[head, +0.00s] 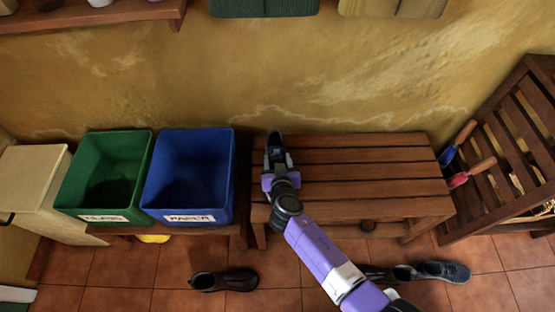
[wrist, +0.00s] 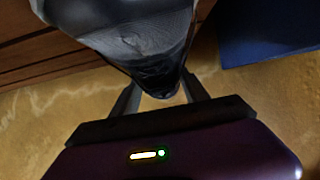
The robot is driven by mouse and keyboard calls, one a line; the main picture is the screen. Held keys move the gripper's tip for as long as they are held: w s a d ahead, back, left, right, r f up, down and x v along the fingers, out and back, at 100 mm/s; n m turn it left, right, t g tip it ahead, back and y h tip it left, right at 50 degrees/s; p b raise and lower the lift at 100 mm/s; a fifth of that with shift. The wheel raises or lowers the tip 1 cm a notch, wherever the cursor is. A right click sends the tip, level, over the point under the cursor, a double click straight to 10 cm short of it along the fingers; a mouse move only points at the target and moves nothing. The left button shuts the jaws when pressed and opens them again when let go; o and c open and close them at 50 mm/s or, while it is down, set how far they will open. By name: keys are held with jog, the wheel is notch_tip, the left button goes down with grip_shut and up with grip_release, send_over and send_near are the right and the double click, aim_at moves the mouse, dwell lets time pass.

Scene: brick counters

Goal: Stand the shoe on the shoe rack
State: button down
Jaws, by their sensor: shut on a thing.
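My gripper (head: 278,163) is at the left end of the slatted wooden shoe rack (head: 370,172). It is shut on a dark grey shoe (head: 274,141), which is over the rack's left end, near the wall. In the wrist view the shoe (wrist: 150,45) fills the upper middle, with its narrow end between the two fingers (wrist: 160,92). Whether the shoe touches the slats or is held above them I cannot tell. My gripper and arm hide part of the rack's left side.
A blue bin (head: 188,180) and a green bin (head: 104,172) stand left of the rack. A dark boot (head: 224,280) and a grey shoe (head: 446,271) lie on the tiled floor. A slatted shelf with tools (head: 470,172) stands right. The rack's middle and right are clear.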

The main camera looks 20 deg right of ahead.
jog(key=shift+f+b, duration=0.5)
jog(key=shift+b, duration=0.1)
jog(key=shift+c, duration=2.3)
grip_release()
